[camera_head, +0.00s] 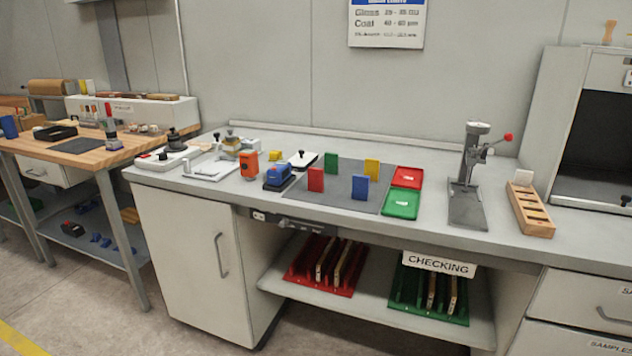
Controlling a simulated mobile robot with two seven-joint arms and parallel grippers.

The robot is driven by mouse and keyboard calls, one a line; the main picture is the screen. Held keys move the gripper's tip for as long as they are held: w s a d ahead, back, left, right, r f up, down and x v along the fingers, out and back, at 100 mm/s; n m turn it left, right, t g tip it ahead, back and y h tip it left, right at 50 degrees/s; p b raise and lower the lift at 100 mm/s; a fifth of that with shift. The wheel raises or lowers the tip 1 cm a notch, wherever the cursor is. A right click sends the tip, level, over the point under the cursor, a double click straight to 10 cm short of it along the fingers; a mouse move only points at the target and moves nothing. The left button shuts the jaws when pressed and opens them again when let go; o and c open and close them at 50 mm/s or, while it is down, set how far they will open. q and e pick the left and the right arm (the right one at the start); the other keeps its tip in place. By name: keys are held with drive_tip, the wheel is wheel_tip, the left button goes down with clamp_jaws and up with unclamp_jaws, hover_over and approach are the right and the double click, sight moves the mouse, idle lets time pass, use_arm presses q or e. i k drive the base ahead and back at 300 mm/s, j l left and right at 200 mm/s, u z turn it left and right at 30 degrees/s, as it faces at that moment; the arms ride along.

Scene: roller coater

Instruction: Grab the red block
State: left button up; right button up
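The red block (316,180) stands upright on a dark grey mat (337,199) on the workbench. It is at the mat's left part, just right of a blue device (278,176). A green block (331,162) stands behind it, a yellow block (371,169) stands to the right and further back, and a blue block (360,187) stands to its right. Neither of my grippers is in the head view.
A red tray (407,178) and a green tray (402,204) lie right of the mat. A lever press (470,180) and a slotted wooden rack (531,208) stand further right. An orange device (249,164) stands left. The bench's front edge is largely clear.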

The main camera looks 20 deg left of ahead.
sight(315, 176)
drive_tip(key=i+l, duration=0.1)
drive_tip(key=i, duration=0.2)
drive_tip(key=i+l+u, duration=0.25)
drive_tip(key=i, duration=0.2)
drive_tip(key=i+l+u, duration=0.25)
drive_tip(key=i, duration=0.2)
